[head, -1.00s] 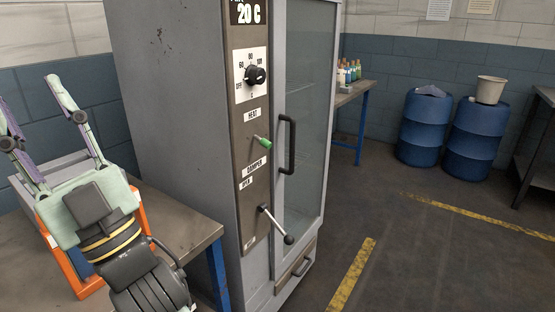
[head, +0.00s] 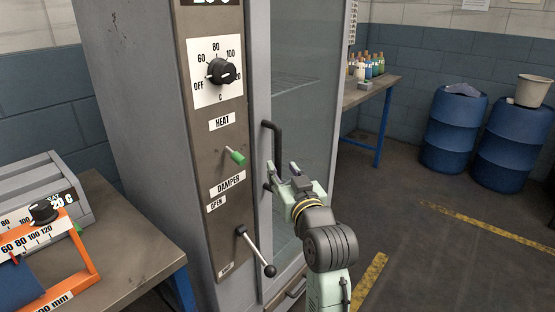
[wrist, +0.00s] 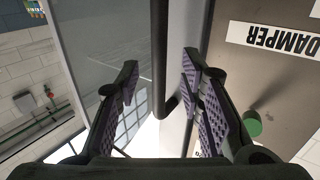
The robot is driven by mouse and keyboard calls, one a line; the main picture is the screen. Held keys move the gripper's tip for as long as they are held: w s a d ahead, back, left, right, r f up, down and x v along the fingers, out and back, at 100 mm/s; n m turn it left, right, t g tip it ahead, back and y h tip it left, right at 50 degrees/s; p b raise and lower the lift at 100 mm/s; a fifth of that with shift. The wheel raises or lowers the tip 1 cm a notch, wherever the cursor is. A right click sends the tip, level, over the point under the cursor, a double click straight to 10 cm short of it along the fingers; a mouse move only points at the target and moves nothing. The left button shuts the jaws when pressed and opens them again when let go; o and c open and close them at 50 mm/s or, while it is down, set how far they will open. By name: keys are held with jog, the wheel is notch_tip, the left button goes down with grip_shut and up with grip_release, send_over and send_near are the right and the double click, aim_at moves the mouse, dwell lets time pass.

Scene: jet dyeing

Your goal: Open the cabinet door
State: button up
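The cabinet (head: 150,130) is a tall grey unit. Its glass door (head: 310,70) looks shut, in a grey frame. The dark upright door handle (head: 276,140) sits at the door's left edge. My gripper (head: 284,172) is at the lower part of the handle and hides some of it. In the wrist view my gripper (wrist: 160,64) is open. The handle (wrist: 159,50) shows between the two purple-padded fingers, with a visible gap on each side. I cannot tell how deep it sits between them.
A table (head: 125,235) with devices stands left. Blue drums (head: 453,130) and a bottle table (head: 372,95) stand behind. Floor to the right is clear.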

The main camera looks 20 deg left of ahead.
aim_at(279, 163)
jog(key=shift+p+x, duration=0.45)
jog(key=shift+x, duration=2.15)
jog(key=shift+c, duration=0.6)
grip_shut()
jog(key=shift+d, duration=0.1)
